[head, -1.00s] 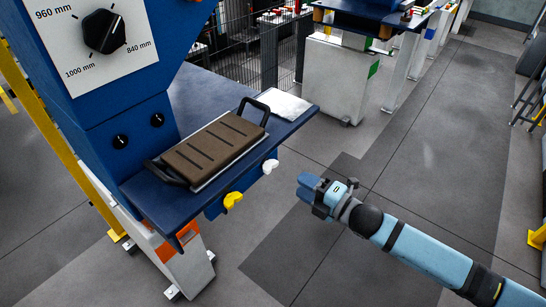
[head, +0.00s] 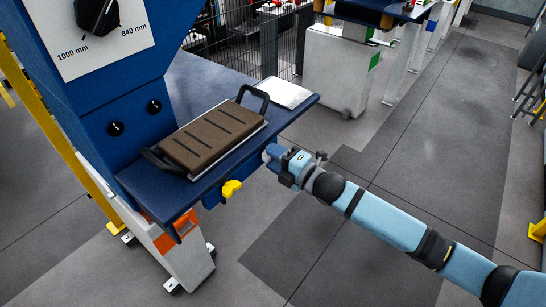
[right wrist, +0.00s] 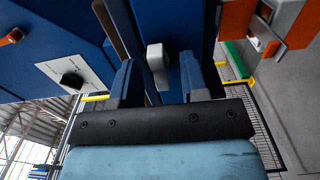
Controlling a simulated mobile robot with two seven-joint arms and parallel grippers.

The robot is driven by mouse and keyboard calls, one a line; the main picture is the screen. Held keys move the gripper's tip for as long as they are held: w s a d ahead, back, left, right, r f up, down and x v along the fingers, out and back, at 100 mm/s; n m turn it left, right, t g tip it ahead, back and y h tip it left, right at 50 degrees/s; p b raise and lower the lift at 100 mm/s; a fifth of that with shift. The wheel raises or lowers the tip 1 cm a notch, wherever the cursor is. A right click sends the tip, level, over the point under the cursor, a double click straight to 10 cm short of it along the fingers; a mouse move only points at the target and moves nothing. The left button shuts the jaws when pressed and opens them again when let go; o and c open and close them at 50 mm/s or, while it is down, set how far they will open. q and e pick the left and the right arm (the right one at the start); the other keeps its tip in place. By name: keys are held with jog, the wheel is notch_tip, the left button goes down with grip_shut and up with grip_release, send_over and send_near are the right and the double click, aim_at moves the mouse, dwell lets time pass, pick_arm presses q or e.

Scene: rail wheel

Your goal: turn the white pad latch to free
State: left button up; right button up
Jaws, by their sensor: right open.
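The white pad latch (right wrist: 157,62) shows in the right wrist view, on the blue front edge of the shelf. It lies between the two blue fingers of my right gripper (right wrist: 156,82), which is open around it. I cannot tell whether a finger touches it. In the head view my right gripper (head: 272,155) is at the shelf's front edge and hides the white latch. The yellow latch (head: 231,188) is to its left on the same edge. The brown pad (head: 212,140) lies on the blue shelf (head: 190,196) above the latches. My left gripper is not in view.
A black handle (head: 256,97) rises at the pad's far end, beside a silver plate (head: 286,93). A panel with a black dial (head: 97,14) stands above left. The floor (head: 330,245) to the right of the shelf is clear.

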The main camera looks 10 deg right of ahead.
grip_shut()
jog(key=shift+m+p, duration=1.15)
jog(key=shift+m, duration=1.15)
